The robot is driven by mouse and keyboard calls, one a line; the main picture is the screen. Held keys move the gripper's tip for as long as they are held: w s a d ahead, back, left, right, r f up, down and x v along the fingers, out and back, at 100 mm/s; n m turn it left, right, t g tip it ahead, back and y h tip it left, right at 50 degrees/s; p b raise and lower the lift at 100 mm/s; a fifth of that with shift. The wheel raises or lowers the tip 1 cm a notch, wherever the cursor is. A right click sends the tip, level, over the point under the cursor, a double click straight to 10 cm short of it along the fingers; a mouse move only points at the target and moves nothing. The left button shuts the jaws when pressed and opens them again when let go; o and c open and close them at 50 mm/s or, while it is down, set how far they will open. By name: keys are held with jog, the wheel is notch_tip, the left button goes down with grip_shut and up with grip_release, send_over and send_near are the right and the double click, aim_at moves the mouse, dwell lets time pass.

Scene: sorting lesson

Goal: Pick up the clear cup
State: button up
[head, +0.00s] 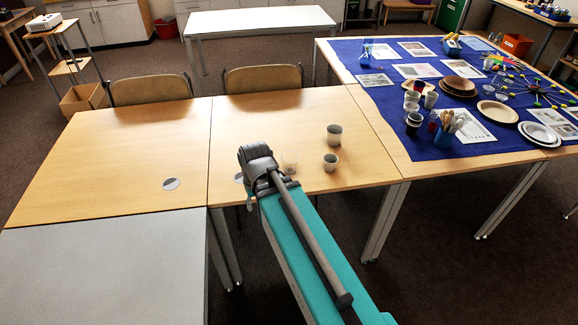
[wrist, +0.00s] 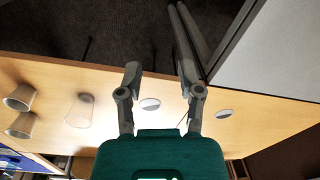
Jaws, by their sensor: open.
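The clear cup (head: 290,161) stands on the wooden table, just right of my arm's end in the head view, faint and see-through. In the wrist view the clear cup (wrist: 80,111) is left of my gripper (wrist: 160,75), apart from it. My gripper is open, its two fingers spread with nothing between them. In the head view my wrist mostly hides the fingers.
A grey table (head: 105,270) adjoins the wooden table (head: 130,150) at front left. Two chairs (head: 262,78) stand behind it. At right, a blue cloth (head: 385,100) holds plates, cups, utensils and papers. The wooden table's left half is clear except for a round disc (head: 171,184).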

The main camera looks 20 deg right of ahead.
jog(key=w+d+f+n+t+y+b, duration=0.25)
jog(key=w+d+b, duration=0.2)
jog(key=d, duration=0.25)
jog(key=w+d+f+n+t+y+b, duration=0.1)
jog(key=w+d+f+t+y+b, duration=0.1)
jog(key=w+d+f+y+b, duration=0.3)
jog(key=w+d+r+t+b, duration=0.1)
jog(key=d+t, duration=0.1)
jog(key=d, duration=0.5)
jog(key=w+d+r+n+t+b, duration=0.1)
jog(key=w+d+t+b, duration=0.1)
jog(key=d, duration=0.4)
jog(key=w+d+r+t+b, duration=0.2)
jog(key=d, duration=0.5)
jog(key=shift+d, duration=0.3)
jog(key=shift+a+f+n+t, duration=0.1)
jog(key=shift+n+t, duration=0.15)
jog(key=b+x, duration=0.3)
jog(key=x, duration=0.5)
jog(key=shift+w+f+b, duration=0.15)
jog(key=shift+w+b, duration=0.05)
jog(key=shift+b, duration=0.1)
